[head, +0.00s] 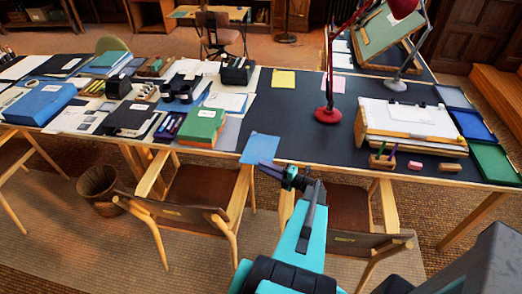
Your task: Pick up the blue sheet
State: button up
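The blue sheet (262,146) lies at the front edge of the dark-topped table (312,142), and its lower part reaches that edge. Whether it hangs over the edge is hard to tell. My gripper (268,169) is just below the sheet's lower edge in the picture, in front of the table. Its dark purplish fingers point left towards the sheet's lower corner. They are small and seen from behind, so I cannot tell whether they touch the sheet or how far apart they are.
A green box (202,127) stands left of the sheet. A red lamp (327,115) and a drawing board (398,116) stand to the right. Yellow (284,79) and pink (335,84) sheets lie farther back. Chairs (200,195) stand at the table's front. The tabletop right of the sheet is clear.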

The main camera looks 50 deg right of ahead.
aim_at(256, 162)
jog(key=shift+w+a+r+b, duration=0.1)
jog(key=shift+w+a+b, duration=0.05)
jog(key=shift+w, duration=0.7)
jog(key=shift+w+a+b, duration=0.2)
jog(key=shift+w, duration=0.65)
jog(key=shift+w+a+r+b, duration=0.1)
jog(key=shift+w+a+b, duration=0.05)
jog(key=shift+w, duration=0.7)
grip_shut()
